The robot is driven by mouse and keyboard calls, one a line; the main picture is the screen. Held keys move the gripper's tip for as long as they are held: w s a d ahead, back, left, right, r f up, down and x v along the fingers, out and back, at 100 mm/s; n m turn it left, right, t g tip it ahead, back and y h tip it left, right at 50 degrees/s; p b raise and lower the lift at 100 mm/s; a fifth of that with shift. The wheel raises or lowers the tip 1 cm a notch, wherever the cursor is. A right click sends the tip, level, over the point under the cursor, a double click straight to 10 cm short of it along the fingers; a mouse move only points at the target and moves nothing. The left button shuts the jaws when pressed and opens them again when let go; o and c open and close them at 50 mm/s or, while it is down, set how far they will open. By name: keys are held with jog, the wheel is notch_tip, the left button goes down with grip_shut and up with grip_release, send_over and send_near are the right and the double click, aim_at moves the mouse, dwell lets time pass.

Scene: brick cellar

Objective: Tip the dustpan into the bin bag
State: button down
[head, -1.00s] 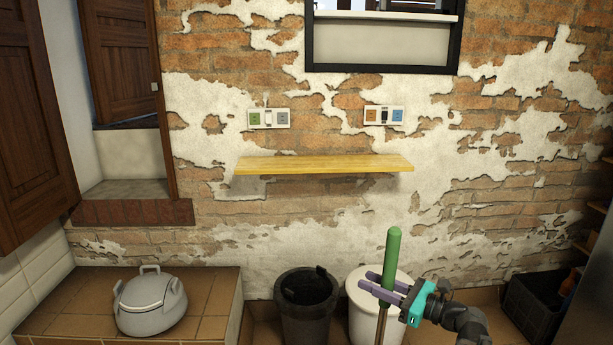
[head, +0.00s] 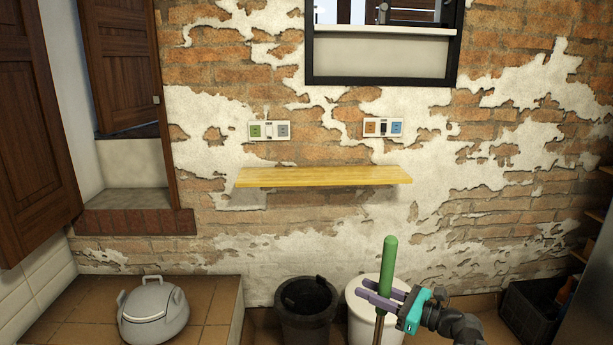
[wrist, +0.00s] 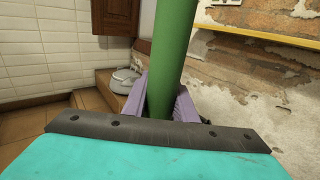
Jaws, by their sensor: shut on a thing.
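My gripper (head: 378,295) is at the lower right of the head view, its purple fingers shut around an upright green handle (head: 388,265). A thin brown shaft runs down from the handle and out of the picture. Whatever is at its lower end, such as the dustpan's pan, is out of view. The wrist view also shows the green handle (wrist: 173,50) between the fingers. A dark bin (head: 306,318) with what looks like a black bag inside (head: 308,293) stands left of my gripper. Its contents cannot be made out.
A white bin (head: 358,315) stands behind the handle, right of the dark bin. A tiled ledge (head: 220,300) with a grey lidded pot (head: 154,312) is at the left. A wooden shelf (head: 322,177) is on the brick wall. A black crate (head: 530,310) is at the right.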

aim_at(382, 270)
jog(key=shift+r+p, duration=4.05)
jog(key=shift+p, duration=2.35)
jog(key=d, duration=0.7)
jog(key=shift+a, duration=0.2)
